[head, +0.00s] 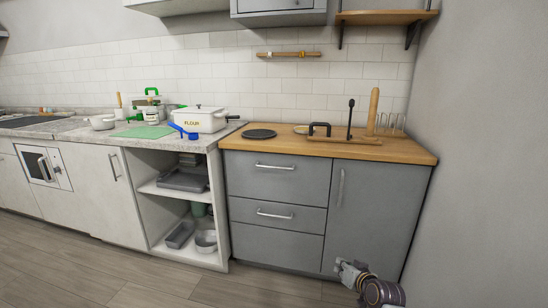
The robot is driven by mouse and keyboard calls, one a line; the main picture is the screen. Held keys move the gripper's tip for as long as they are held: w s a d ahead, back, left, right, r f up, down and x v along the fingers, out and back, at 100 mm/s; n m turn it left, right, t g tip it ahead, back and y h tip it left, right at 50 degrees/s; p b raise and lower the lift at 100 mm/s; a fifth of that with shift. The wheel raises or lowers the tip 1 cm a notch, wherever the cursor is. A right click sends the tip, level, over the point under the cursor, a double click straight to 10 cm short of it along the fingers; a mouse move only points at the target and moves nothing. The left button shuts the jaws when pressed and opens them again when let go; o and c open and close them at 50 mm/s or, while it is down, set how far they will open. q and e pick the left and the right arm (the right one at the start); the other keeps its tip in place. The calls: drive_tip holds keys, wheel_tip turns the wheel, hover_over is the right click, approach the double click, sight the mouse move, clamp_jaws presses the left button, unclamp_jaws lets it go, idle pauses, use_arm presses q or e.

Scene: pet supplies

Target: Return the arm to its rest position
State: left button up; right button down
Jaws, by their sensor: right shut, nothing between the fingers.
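My right gripper (348,272) shows at the lower right of the head view, with part of my right arm behind it. It is shut and empty. It is low in front of the grey cabinet door (360,205), well below the wooden counter top. I cannot tell whether it touches the door. My left gripper is not in view.
The wooden counter (300,148) holds a black round plate (259,133) and a wooden rack (345,139). A wall (485,150) stands at right. The wooden floor (100,270) is clear.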

drive_tip(key=s+a+f+n+g, duration=0.15)
drive_tip(key=s+a, duration=0.25)
drive_tip(key=s, duration=0.4)
drive_tip(key=s+a+f+n+g, duration=0.1)
drive_tip(key=s+a+n, duration=0.15)
drive_tip(key=s, duration=0.55)
use_arm(q)
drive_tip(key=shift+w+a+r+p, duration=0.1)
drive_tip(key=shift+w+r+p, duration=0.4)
drive_tip(key=shift+p, duration=0.1)
use_arm(e)
drive_tip(key=s+a+f+g, duration=0.3)
drive_tip(key=s+f+g, duration=0.1)
drive_tip(key=s+f, duration=0.9)
drive_tip(key=s, duration=0.4)
drive_tip(key=shift+s+y, duration=0.3)
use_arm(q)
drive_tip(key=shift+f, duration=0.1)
use_arm(e)
drive_tip(key=shift+f, duration=0.1)
use_arm(q)
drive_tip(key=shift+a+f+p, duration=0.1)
drive_tip(key=shift+p, duration=0.35)
use_arm(e)
drive_tip(key=shift+d+f, duration=0.1)
